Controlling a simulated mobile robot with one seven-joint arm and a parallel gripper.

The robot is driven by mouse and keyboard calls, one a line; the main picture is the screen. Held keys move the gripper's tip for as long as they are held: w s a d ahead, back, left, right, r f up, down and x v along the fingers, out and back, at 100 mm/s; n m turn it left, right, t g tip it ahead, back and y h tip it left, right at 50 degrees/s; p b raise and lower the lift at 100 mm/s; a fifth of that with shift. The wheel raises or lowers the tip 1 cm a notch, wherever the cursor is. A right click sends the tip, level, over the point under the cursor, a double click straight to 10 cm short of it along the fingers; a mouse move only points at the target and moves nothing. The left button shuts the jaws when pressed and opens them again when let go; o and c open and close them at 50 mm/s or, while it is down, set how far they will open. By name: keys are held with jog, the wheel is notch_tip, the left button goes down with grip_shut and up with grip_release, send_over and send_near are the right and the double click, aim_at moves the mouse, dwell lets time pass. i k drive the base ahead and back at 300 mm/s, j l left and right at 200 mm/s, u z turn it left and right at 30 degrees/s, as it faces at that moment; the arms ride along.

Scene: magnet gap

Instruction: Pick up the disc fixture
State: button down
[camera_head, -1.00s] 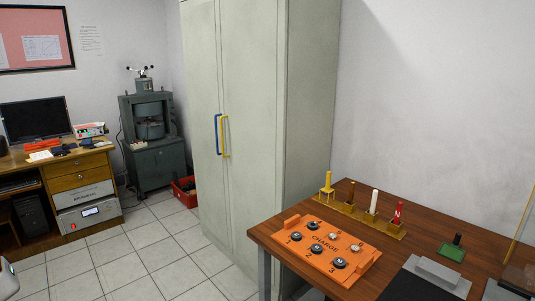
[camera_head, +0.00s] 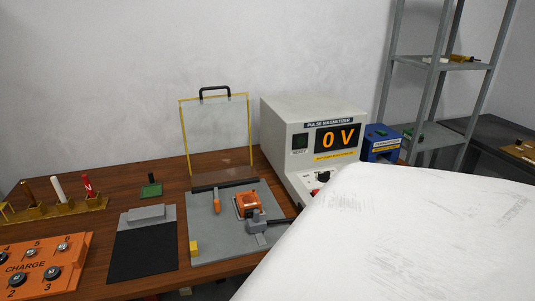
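No thing here is plainly marked as the disc fixture. One candidate is an orange square block (camera_head: 248,204) with a dark opening, on the grey base plate (camera_head: 215,246) in front of the magnetizer, beside a grey clamp-like part (camera_head: 256,222). Another is a small green block with a black knob (camera_head: 151,188), standing alone on the wooden table left of that plate. I cannot tell which one it is. My gripper is not in view. A large white surface, probably my own arm close to the camera, covers the lower right and hides the table there.
An orange CHARGE tray (camera_head: 72,264) with several round discs sits at left. Behind it is a brass rack (camera_head: 62,209) holding rods. A clear framed shield (camera_head: 217,140) stands behind the plate. The pulse magnetizer (camera_head: 283,130) reads 0 V. A metal shelf (camera_head: 387,70) stands at right.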

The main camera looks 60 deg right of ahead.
aim_at(247, 202)
jog(key=z, duration=1.5)
jog(key=i+j+z, duration=0.2)
jog(key=j+z, duration=0.15)
jog(key=j, duration=0.2)
jog(key=i+j+z, duration=0.1)
jog(key=j+z, duration=0.2)
jog(key=j, duration=0.25)
jog(key=j+z, duration=0.35)
jog(key=j, duration=0.2)
jog(key=i+j, duration=0.4)
